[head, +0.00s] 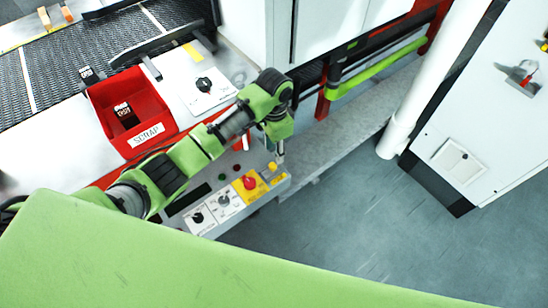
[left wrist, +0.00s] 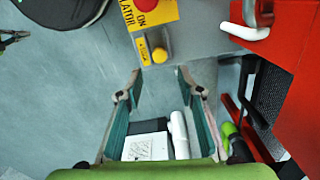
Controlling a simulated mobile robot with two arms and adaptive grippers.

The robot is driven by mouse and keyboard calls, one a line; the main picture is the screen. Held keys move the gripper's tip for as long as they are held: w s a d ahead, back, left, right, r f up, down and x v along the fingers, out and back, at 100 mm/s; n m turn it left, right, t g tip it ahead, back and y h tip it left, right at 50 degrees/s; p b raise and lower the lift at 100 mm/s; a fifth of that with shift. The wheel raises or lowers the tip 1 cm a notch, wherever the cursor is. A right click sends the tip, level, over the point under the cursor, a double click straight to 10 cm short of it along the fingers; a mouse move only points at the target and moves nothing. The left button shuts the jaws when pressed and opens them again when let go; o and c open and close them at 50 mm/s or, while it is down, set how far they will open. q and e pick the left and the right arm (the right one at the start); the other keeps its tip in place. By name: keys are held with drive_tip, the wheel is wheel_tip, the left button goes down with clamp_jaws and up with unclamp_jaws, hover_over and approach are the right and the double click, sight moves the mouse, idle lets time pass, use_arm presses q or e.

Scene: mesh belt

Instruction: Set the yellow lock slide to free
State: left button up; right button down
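A small yellow knob (head: 272,167) sits at the right end of the grey control panel (head: 216,232). It also shows in the left wrist view (left wrist: 160,55), beside a yellow label with dark marks. It may be the yellow lock slide; its setting is not readable. My left gripper (head: 279,158) points down just by this knob at the panel's end. In the left wrist view its fingers (left wrist: 159,76) stand apart with nothing between them, and the knob lies just past the fingertips. Whether they touch it I cannot tell. My right gripper is not in view.
A red mushroom button (head: 249,182) on a yellow plate sits close to the knob. Two black dials are further left. A red scrap bin (head: 130,112) and a mesh belt (head: 85,55) lie behind my left arm. Open floor (head: 340,230) lies right of the panel.

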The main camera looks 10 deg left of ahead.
use_arm(q)
wheel_tip(320, 180, up, 5)
drive_tip(key=shift+f, duration=0.1)
idle(0.7)
